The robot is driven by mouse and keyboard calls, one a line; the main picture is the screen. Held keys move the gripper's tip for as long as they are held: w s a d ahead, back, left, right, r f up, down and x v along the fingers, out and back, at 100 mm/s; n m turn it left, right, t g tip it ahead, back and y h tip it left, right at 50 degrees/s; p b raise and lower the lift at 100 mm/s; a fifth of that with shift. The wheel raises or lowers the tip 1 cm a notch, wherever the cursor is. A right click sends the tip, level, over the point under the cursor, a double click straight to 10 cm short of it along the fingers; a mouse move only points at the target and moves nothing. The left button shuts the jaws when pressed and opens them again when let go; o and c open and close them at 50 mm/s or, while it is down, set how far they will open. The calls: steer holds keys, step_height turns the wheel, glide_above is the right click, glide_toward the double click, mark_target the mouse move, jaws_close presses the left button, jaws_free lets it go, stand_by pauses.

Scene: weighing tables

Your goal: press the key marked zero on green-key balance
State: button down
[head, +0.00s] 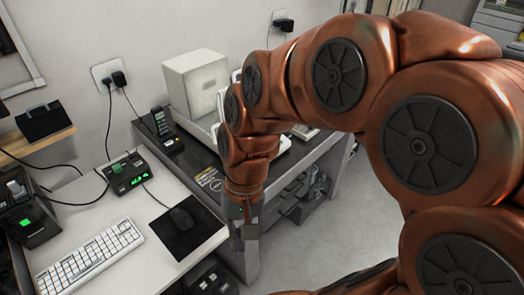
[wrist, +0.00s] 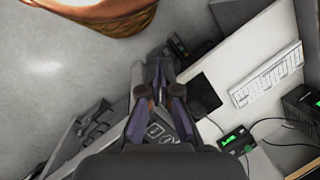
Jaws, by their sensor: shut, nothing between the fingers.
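My gripper (head: 249,232) points downward beside the front edge of the dark-topped table; its closed fingers also show in the wrist view (wrist: 159,72). It is empty and touches no key. A small black box (head: 127,175) with a green knob-like part and a lit green display sits on the white desk, left of my gripper; it also shows in the wrist view (wrist: 235,140). I cannot tell whether it is the green-key balance. A white instrument (head: 284,143) on the dark table is mostly hidden behind my arm. No zero marking is readable.
A phone (head: 163,125) and a white box (head: 196,84) stand at the back. Grey floor is clear at right.

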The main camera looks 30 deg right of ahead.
steer(key=w+d+r+m+t+y+p, duration=0.2)
steer(key=w+m+y, duration=0.1)
steer(key=w+m, duration=0.55)
steer(key=w+d+r+m+t+y+p, duration=0.1)
steer(key=w+d+m+t+y+p, duration=0.3)
steer(key=w, duration=0.8)
steer(key=w+d+f+m+t+h+p, duration=0.1)
steer(key=w+d+f+m+t, duration=0.1)
steer(key=d+m, duration=0.7)
steer(key=w+d+f+m+t+p, duration=0.2)
steer(key=w+d+f+m, duration=0.3)
steer(key=d, duration=0.9)
steer(key=w+m+t, duration=0.1)
steer(key=m, duration=0.2)
steer(key=shift+w+m+h, duration=0.15)
steer(key=shift+m+h, duration=0.2)
steer(key=shift+h, duration=0.05)
steer(key=shift+a+f, duration=0.1)
steer(key=shift+f, duration=0.05)
steer(key=shift+w+a+f+b, duration=0.1)
steer(key=shift+w+f+b, duration=0.3)
steer(key=shift+f+b, duration=0.85)
steer(key=shift+w+a+f+b, duration=0.1)
steer(key=shift+w+f+b, duration=0.35)
steer(key=shift+f+b, duration=0.75)
steer(key=shift+w+a+f+b, duration=0.1)
steer(key=shift+w+f+b, duration=0.5)
steer(key=shift+f, duration=1.1)
